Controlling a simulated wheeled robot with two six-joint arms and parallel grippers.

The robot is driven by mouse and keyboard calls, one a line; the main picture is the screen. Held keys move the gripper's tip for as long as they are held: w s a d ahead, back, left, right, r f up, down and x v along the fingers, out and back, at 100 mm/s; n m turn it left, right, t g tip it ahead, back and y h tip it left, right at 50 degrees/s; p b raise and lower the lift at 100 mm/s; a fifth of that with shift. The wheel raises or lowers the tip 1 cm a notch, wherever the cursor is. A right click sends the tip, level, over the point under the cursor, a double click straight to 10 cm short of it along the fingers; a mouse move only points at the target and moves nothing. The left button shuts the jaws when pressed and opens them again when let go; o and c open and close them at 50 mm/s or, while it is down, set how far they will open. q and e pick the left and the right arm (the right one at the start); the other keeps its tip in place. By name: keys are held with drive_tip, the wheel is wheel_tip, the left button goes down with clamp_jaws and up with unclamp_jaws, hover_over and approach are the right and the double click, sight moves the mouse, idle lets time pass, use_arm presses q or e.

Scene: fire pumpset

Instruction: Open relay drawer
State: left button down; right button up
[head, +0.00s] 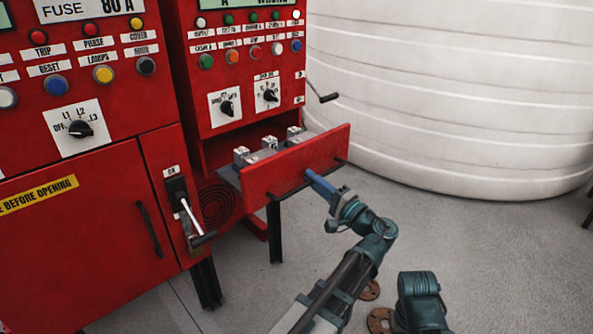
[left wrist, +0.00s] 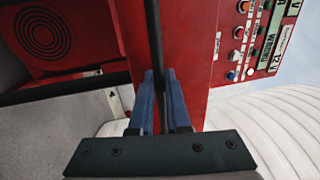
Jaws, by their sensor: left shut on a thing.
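The relay drawer (head: 310,158) stands pulled out of the right red cabinet, with its red front panel well clear of the cabinet face. Several grey relay blocks (head: 269,143) sit on its tray behind the panel. A dark bar handle (head: 292,190) runs along the panel's lower front. My left gripper (head: 313,179) is at this handle, and its blue fingers are shut on it. In the left wrist view the handle (left wrist: 153,35) passes between the fingers (left wrist: 159,82), in front of the red panel (left wrist: 190,50). My right gripper is not in view.
The left red cabinet (head: 75,210) has a lever switch (head: 188,212) close beside the drawer. A black crank (head: 322,94) sticks out right of the control panel. A large white ribbed tank (head: 450,90) stands behind right. Grey floor (head: 470,240) is open in front.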

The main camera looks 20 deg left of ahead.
use_arm(q)
drive_tip(key=shift+r+v, duration=0.25)
drive_tip(key=shift+v, duration=1)
drive_tip(key=shift+r+v, duration=0.2)
drive_tip(key=shift+v, duration=1.05)
drive_tip(key=shift+d, duration=0.1)
drive_tip(key=c, duration=0.9)
unclamp_jaws()
